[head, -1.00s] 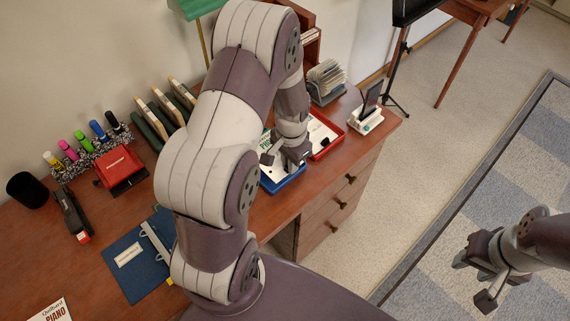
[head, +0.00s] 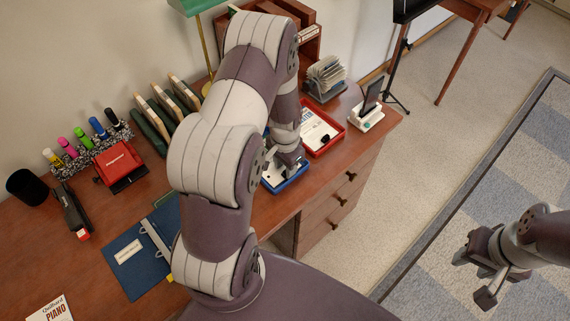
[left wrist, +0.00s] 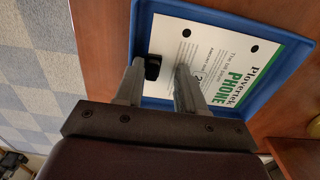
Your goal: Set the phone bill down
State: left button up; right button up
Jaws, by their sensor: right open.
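The phone bill (left wrist: 212,62) is a white sheet with green and dark print and black round spots. In the left wrist view it lies inside the blue tray (left wrist: 137,30), seemingly flat on its floor. A small black block (left wrist: 152,67) shows at the bill, close to one fingertip. My left gripper (left wrist: 162,72) is over the bill, its two fingers apart with a gap beside the block. In the head view, my left gripper (head: 287,166) is down at the blue tray (head: 290,182), and my arm hides part of it. My right gripper (head: 478,275) is open and empty above the floor.
A red tray (head: 337,145) with a paper stands just behind the blue one. A phone stand (head: 368,112), card file (head: 326,76), markers (head: 88,143), red box (head: 121,168), stapler (head: 72,208) and blue binder (head: 136,258) are on the desk (head: 95,225).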

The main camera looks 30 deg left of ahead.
pick_arm(q)
notch_tip(320, 180, up, 12)
jog(key=s+d+r+n+t, duration=0.1)
jog(key=s+d+r+n, duration=0.2)
jog(key=s+d, duration=0.6)
notch_tip(320, 180, up, 3)
jog(key=shift+s+f, duration=0.1)
jog(key=shift+s, duration=0.05)
jog(key=shift+s+d, duration=0.1)
jog(key=shift+d, duration=0.05)
